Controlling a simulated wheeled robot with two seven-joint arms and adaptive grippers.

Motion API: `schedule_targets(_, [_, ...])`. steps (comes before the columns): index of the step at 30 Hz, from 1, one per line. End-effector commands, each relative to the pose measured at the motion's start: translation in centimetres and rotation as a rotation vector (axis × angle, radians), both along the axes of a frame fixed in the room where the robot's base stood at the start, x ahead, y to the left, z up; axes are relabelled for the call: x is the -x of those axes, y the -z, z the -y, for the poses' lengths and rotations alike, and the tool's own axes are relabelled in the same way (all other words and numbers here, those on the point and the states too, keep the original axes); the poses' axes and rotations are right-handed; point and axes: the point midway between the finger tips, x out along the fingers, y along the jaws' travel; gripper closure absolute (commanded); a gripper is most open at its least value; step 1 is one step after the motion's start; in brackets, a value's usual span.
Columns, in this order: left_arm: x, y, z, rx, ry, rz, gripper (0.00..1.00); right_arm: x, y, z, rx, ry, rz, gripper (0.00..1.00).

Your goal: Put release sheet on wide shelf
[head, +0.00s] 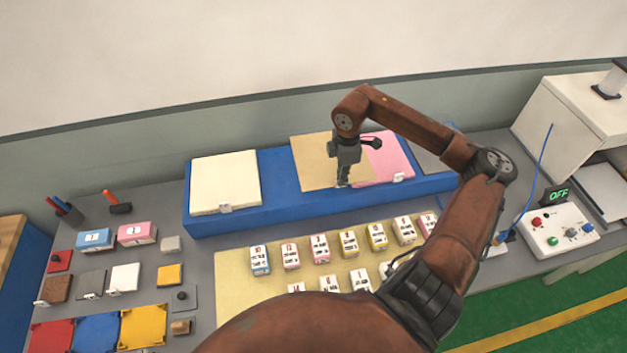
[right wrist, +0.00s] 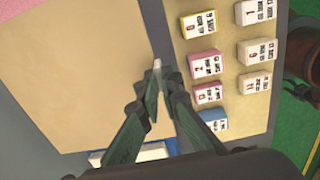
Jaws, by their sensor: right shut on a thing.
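The release sheet, which I take to be the thin tan sheet (head: 315,165), is over the middle of the long blue shelf (head: 275,190) in the head view. In the right wrist view the tan sheet (right wrist: 70,70) fills the left side. My right gripper (head: 343,184) is at its front edge, shut on a small pale tab there; the fingertips (right wrist: 155,75) show close together in the wrist view. I cannot tell whether the sheet touches the shelf or hovers just above it. My left gripper is not in view.
A white pad (head: 225,180) lies on the shelf's left part, and a pink pad (head: 388,160) lies right of the sheet. A tan mat (head: 235,290) with several labelled blocks is in front. A control box (head: 550,230) stands at right. My right arm hides part of the mat.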

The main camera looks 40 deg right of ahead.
Motion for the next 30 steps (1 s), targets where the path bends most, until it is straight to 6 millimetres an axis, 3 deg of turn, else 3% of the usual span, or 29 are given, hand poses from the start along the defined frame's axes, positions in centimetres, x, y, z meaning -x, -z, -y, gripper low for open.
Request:
schedule_targets(8, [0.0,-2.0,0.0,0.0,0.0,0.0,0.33,-5.5,2.3,-3.2,-0.007,-0.003,0.003,1.0])
schedule_targets(13, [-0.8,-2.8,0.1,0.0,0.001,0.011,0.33,-7.8,5.4,-4.4,-0.004,-0.003,0.0,1.0])
schedule_targets(25, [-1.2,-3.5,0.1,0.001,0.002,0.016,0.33,-10.0,8.7,-5.5,-0.001,-0.004,0.0,1.0])
schedule_targets(30, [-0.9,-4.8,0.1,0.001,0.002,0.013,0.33,-10.0,11.1,-5.5,-0.002,-0.002,-0.004,1.0])
